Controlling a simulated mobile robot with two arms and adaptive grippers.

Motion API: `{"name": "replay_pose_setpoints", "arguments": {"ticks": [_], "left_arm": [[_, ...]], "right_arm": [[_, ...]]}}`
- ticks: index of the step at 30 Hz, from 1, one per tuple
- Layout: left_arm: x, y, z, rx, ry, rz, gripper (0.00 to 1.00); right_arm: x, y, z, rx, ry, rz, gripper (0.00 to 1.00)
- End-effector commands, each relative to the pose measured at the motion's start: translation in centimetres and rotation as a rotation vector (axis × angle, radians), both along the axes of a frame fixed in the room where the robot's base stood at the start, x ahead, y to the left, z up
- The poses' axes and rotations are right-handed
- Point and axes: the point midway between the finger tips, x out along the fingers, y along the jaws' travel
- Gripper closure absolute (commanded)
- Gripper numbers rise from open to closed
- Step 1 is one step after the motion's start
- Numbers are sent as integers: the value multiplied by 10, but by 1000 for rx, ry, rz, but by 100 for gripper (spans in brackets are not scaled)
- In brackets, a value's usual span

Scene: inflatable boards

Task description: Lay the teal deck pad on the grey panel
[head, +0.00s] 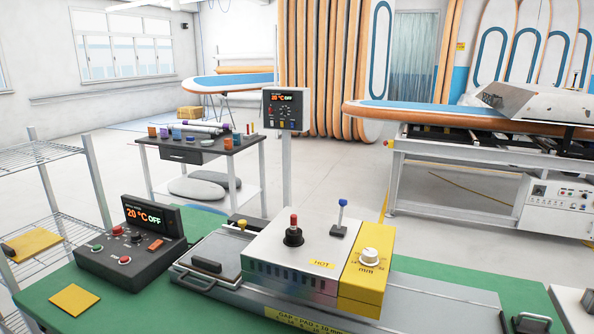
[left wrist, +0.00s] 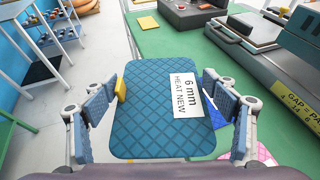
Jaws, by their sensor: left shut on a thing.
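The teal deck pad (left wrist: 150,105) is a quilted rectangle with rounded corners in the left wrist view. It bears a white label (left wrist: 187,95) reading "6 mm HEAT NEW". My left gripper (left wrist: 168,112) is shut on it, with a finger at each side edge. A small yellow piece (left wrist: 121,88) shows at the pad's left edge. A flat grey plate (head: 222,252) with a black handle lies left of the heated press (head: 300,255); I cannot tell if it is the grey panel. The head view shows neither gripper.
The green bench (head: 45,280) carries a control box (head: 130,245) reading 20 °C OFF and a yellow square (head: 75,299). A wire rack (head: 45,170) stands at left. A blue-topped board (head: 440,115) lies on a machine at right.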

Motion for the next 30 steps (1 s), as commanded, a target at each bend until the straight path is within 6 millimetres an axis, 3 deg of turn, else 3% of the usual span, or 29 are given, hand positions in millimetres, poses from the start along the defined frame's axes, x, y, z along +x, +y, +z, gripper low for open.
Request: {"name": "replay_pose_setpoints", "arguments": {"ticks": [9, 16, 30], "left_arm": [[2, 3, 0, 7, -7, -259, 35], [-1, -1, 0, 5, 4, -355, 35], [2, 0, -1, -4, -2, -37, 35]], "right_arm": [[0, -3, 0, -3, 0, 1, 60], [0, -2, 0, -3, 0, 1, 60], [0, 0, 0, 0, 0, -1, 60]]}}
